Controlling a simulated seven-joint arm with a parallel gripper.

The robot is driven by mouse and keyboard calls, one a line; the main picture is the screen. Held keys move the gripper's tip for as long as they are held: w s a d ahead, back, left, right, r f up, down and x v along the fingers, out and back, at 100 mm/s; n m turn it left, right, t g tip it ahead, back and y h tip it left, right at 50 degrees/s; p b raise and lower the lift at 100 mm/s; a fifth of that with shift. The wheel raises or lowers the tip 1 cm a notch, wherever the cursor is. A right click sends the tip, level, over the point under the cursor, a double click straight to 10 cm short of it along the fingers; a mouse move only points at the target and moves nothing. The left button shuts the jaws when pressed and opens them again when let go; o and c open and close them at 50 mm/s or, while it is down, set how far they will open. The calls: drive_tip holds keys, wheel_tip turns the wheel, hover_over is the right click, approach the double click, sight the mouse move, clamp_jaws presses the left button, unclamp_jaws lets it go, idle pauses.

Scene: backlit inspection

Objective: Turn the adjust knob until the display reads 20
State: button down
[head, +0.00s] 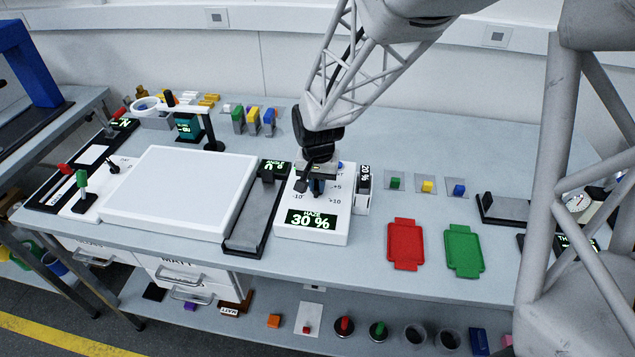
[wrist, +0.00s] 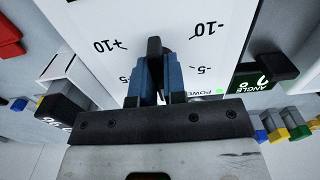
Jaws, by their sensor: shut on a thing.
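The white control box (head: 313,236) stands on the bench and its display (head: 297,219) reads HAZE 30 %. The black adjust knob (wrist: 154,46) is on its top face, with printed marks +10, +5, -5 and -10 around it. My gripper (wrist: 155,82) has blue fingers shut on the knob, one on each side. In the head view my gripper (head: 317,186) comes down from above onto the box and hides most of the knob. A green light (wrist: 219,91) by the word POWER shows in the wrist view.
A small black sign (head: 365,176) reading 20 % stands just right of the box. A black-edged slider unit (head: 250,217) and a large white panel (head: 183,192) lie left. Red (head: 405,245) and green (head: 464,251) trays lie right, with bare bench around them.

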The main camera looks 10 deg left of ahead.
drive_tip(key=shift+n, duration=0.5)
drive_tip(key=n, duration=1)
drive_tip(key=shift+d+n, duration=0.1)
drive_tip(key=shift+n, duration=0.3)
drive_tip(key=n, duration=0.6)
drive_tip(key=shift+w, duration=0.1)
drive_tip(key=n, duration=0.6)
drive_tip(key=shift+w+r, duration=0.1)
drive_tip(key=c, duration=1.2)
unclamp_jaws()
